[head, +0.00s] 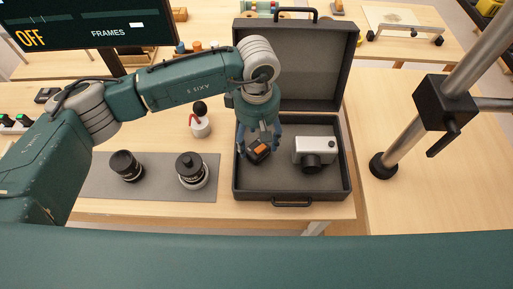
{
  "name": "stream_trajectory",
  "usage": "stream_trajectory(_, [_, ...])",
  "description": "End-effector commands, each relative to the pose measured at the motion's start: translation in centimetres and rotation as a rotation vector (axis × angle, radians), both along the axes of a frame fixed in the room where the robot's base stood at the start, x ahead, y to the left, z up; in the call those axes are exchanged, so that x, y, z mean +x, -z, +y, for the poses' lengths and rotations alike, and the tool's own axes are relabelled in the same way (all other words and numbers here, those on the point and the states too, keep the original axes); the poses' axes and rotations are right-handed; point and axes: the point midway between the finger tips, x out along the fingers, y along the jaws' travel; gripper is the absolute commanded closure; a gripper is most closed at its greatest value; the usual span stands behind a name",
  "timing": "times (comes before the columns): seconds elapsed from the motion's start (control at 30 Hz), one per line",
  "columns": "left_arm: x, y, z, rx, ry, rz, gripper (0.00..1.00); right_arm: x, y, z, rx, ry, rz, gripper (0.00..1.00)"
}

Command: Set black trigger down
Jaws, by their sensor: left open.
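The black trigger (258,152), a small dark block with an orange patch, is in the left part of the open dark case (292,196). My left gripper (259,144) points down into the case, right above and around the trigger. Its fingers are open; whether they still touch the trigger I cannot tell. A silver camera-like device (316,151) with a black lens lies in the right part of the case, apart from the trigger. My right gripper is not in view.
The case's raised lid (300,75) stands behind my gripper. A grey mat (152,190) to the left holds two black lenses (127,166), (192,170). A small white bottle (201,126) stands behind them. A metal stand (384,165) rises at right. A screen (85,28) is at upper left.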

Motion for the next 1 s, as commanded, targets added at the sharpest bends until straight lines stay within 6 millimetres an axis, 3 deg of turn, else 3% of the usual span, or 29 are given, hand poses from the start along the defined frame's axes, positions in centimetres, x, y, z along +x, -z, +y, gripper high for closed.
stream_trajectory(0.2, [0.1, -4.4, 0.0, -0.001, 0.0, -0.004, 0.36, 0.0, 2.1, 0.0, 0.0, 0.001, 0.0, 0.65])
stream_trajectory(0.4, [0.0, -6.9, 0.0, -0.001, 0.0, -0.001, 0.36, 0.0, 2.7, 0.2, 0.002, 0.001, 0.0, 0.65])
stream_trajectory(1.0, [0.0, -7.4, 0.0, 0.001, -0.001, 0.001, 0.36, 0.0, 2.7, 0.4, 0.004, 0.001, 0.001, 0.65])
